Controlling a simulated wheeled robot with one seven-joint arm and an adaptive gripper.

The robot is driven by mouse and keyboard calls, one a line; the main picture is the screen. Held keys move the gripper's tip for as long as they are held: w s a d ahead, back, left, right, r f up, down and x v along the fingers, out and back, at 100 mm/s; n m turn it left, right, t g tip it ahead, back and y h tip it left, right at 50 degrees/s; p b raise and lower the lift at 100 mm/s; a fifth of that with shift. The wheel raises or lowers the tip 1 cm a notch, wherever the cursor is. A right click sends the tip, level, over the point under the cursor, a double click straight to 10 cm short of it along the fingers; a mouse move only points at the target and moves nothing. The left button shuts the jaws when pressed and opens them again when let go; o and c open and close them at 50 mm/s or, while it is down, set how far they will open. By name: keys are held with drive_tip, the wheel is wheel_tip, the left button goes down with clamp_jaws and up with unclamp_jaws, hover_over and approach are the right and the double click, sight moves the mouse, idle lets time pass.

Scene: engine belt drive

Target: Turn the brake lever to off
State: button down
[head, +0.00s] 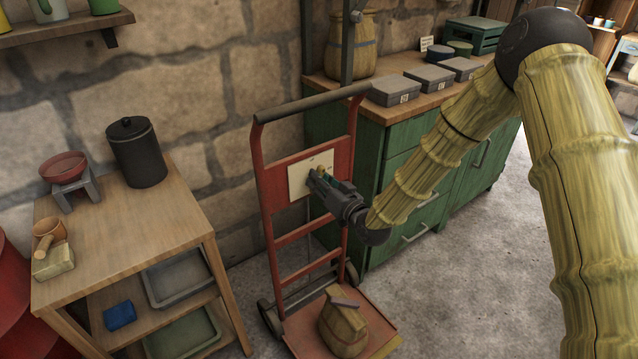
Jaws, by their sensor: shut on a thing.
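A red hand truck (260,180) stands upright against the stone wall. A cream plate (299,182) is fixed on its frame below the top handle. The brake lever (321,169) is on this plate; only a small yellowish bit shows, and its angle cannot be made out. My gripper (320,181) reaches in from the right and is shut on the lever, close in front of the plate. The fingers hide most of the lever and the right part of the plate.
A tied sack (342,326) sits on the truck's base plate. A wooden shelf table (110,235) with a black canister (137,152) stands at left. Green cabinets (405,180) with grey boxes (395,91) on top stand close behind at right. The floor at right is clear.

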drive_tip(key=shift+n+b, duration=0.45)
drive_tip(key=shift+n, duration=1.75)
drive_tip(key=c, duration=1.4)
unclamp_jaws()
drive_tip(key=shift+o, duration=0.2)
drive_tip(key=v, duration=1.2)
